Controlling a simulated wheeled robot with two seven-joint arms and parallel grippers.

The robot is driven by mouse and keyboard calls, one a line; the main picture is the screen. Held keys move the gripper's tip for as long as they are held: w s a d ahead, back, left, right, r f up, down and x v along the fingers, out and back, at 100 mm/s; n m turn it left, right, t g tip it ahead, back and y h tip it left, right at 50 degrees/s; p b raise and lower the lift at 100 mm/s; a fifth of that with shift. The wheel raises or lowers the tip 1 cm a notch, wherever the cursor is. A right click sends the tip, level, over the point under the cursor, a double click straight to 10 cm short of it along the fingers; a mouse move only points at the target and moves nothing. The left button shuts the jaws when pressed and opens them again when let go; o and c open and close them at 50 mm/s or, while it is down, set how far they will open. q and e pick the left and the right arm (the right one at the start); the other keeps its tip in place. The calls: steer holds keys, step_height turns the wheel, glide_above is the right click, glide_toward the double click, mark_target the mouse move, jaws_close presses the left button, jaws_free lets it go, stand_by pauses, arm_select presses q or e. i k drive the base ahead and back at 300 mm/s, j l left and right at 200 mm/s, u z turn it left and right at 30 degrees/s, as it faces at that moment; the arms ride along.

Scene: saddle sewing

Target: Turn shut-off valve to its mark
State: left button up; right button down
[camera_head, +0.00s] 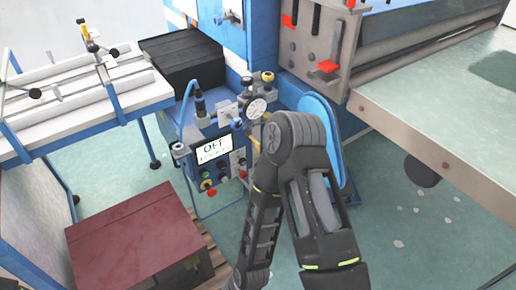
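A blue control box (215,182) stands at the centre, with a white display (213,149) reading "OFF" and a smaller line I cannot read. Coloured buttons sit below and beside the display. Above it are a round white dial gauge (256,108), a black-and-blue fitting (200,104) and a yellow-topped knob (267,77). I cannot tell which fitting is the shut-off valve, and no mark is legible. My dark arm rises from the bottom centre, its joint in front of the area right of the gauge. Neither gripper can be made out.
A white railed table (60,75) on a blue frame stands at left. A black box (183,55) stands behind the control box. A dark red box (140,240) sits lower left. A grey machine with a pale tabletop (440,110) fills the right. Green floor shows between.

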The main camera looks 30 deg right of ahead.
mark_target(236, 124)
steer(key=z, duration=1.75)
steer(key=i+l, duration=0.1)
steer(key=l, duration=0.3)
steer(key=i+l, duration=0.15)
steer(key=l, duration=0.25)
